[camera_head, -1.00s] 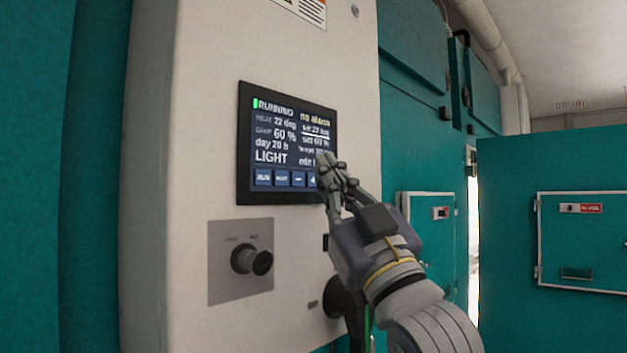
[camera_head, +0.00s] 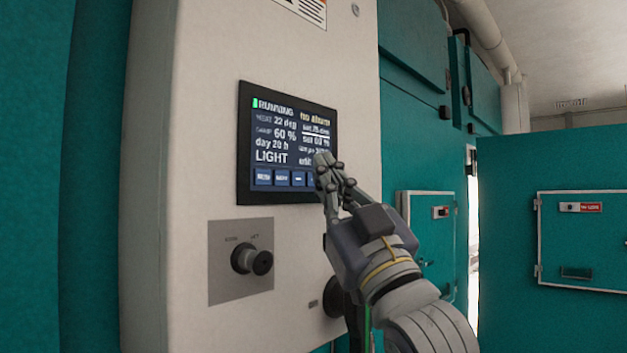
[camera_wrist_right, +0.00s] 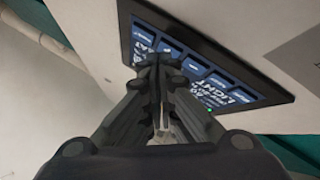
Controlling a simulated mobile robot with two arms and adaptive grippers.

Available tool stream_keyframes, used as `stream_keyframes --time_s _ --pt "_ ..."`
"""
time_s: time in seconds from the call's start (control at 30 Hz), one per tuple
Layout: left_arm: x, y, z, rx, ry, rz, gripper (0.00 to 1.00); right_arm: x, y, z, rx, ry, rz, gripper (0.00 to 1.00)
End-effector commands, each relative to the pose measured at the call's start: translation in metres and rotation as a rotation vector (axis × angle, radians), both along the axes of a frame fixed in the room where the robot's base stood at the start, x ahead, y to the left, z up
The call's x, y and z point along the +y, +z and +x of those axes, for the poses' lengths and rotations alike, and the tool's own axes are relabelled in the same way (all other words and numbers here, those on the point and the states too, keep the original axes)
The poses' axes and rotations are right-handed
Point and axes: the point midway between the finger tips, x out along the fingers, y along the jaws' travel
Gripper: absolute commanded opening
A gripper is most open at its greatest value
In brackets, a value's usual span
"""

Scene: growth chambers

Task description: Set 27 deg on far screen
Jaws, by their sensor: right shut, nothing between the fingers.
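The dark control screen (camera_head: 270,142) is set in a pale panel. It reads RUNNING, no alarm, 22 deg, 60 %, day 20 h and LIGHT. The set-temperature line (camera_head: 316,130) at its upper right is blurred; its digits look like twenty-something. A row of blue buttons (camera_head: 281,178) runs along the bottom. My right gripper (camera_head: 322,162) is shut and empty, its tips in front of the screen's lower right, hiding the last button. In the right wrist view the tips (camera_wrist_right: 160,66) overlap the screen's button edge (camera_wrist_right: 192,62); I cannot tell if they touch. My left gripper is not in view.
A black knob (camera_head: 252,261) on a grey plate juts out below the screen. A second dark round part (camera_head: 334,298) sits low behind my right arm. Teal chambers with small doors (camera_head: 584,240) stand to the right. Free space lies right of the panel.

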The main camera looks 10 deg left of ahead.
Motion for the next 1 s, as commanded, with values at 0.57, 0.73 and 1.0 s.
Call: stream_keyframes --time_s 0.57,0.73,1.0 --pt "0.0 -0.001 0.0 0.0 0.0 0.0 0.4 -0.011 0.0 -0.008 -0.001 0.0 0.0 0.0" --pt "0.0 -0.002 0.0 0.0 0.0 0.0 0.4 -0.023 0.0 -0.016 -0.002 -0.002 0.001 0.0" --pt "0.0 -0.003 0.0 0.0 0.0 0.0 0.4 -0.044 0.0 -0.032 -0.001 -0.001 0.0 0.0"
